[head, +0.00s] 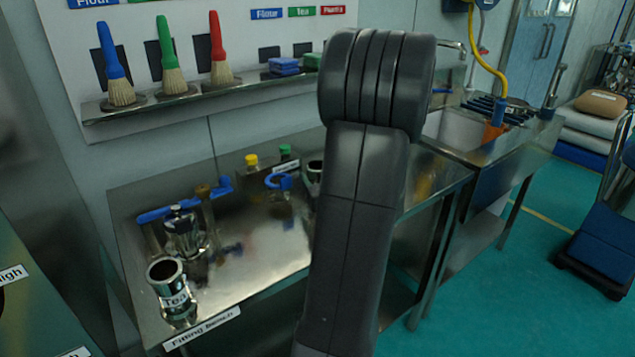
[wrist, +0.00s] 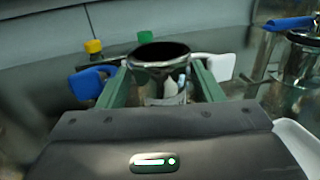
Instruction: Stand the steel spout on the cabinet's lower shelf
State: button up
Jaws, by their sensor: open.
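A steel spout (wrist: 160,58), a short cylinder with a dark open top, stands upright between the green fingers of my gripper (wrist: 161,80) in the wrist view. The fingers are open, one on each side of it; I cannot tell whether either touches it. In the head view my arm hides the gripper, and a dark-topped steel cylinder (head: 315,171) shows partly behind the arm. I cannot make out the cabinet's lower shelf.
A steel fitting with a blue handle (head: 183,228) stands on the bench's left side. Yellow-capped (head: 251,161) and green-capped (head: 285,152) items stand at the back, near a blue clamp-like part (head: 278,181).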

jog(key=shift+x, duration=1.45)
jog(key=shift+r, duration=0.1)
jog(key=c, duration=1)
